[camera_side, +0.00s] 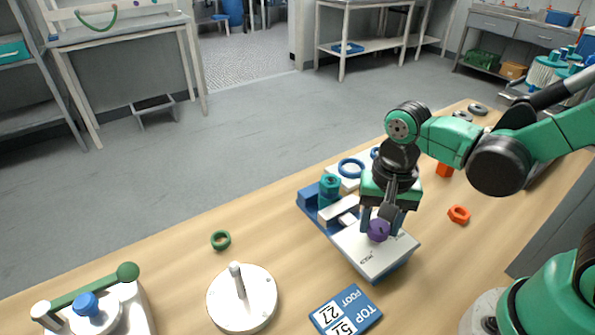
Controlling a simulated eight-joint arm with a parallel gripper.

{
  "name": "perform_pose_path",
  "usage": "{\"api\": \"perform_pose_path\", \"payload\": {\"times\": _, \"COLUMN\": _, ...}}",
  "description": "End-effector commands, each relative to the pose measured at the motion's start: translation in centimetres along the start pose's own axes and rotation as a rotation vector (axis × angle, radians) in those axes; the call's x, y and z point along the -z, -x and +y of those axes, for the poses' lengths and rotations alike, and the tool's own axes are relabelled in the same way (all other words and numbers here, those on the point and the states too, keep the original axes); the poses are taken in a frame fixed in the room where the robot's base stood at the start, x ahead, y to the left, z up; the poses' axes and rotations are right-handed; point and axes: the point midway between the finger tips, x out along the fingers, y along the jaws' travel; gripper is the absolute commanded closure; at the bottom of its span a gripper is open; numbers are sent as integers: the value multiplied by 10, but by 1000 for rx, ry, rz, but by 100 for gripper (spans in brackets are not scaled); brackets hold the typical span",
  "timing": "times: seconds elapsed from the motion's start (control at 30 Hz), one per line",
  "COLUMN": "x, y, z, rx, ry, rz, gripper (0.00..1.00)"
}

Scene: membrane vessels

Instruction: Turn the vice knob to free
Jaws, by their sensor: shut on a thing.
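The vice knob, a small purple knob (377,231), sits on the white top of a blue-based vice (375,254) at the right of the bench. My gripper (379,222) points down over it, with its dark fingers closed around the knob. Part of the knob is hidden behind the fingers. A white block (338,208) and a teal cylinder (330,184) sit at the vice's far left end. Any free or locked marking is too small to read.
A white disc with an upright peg (243,300) and a blue plate labelled TOP and FOOT (344,311) lie in front. A green ring (221,240), an orange nut (459,214) and a green-handled device (95,305) are on the bench. The wood between the green ring and the vice is clear.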

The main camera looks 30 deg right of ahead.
Motion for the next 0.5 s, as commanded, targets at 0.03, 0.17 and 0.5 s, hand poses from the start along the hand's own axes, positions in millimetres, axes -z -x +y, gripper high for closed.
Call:
{"api": "perform_pose_path", "payload": {"times": 0.03, "x": 0, "y": 0, "z": 0, "rx": -1, "ry": 43, "rz": 0, "gripper": 100}}
{"api": "perform_pose_path", "payload": {"times": 0.17, "x": 0, "y": 0, "z": 0, "rx": -1, "ry": 166, "rz": -1, "gripper": 100}}
{"api": "perform_pose_path", "payload": {"times": 0.5, "x": 0, "y": 0, "z": -1, "rx": -1, "ry": 489, "rz": -1, "gripper": 100}}
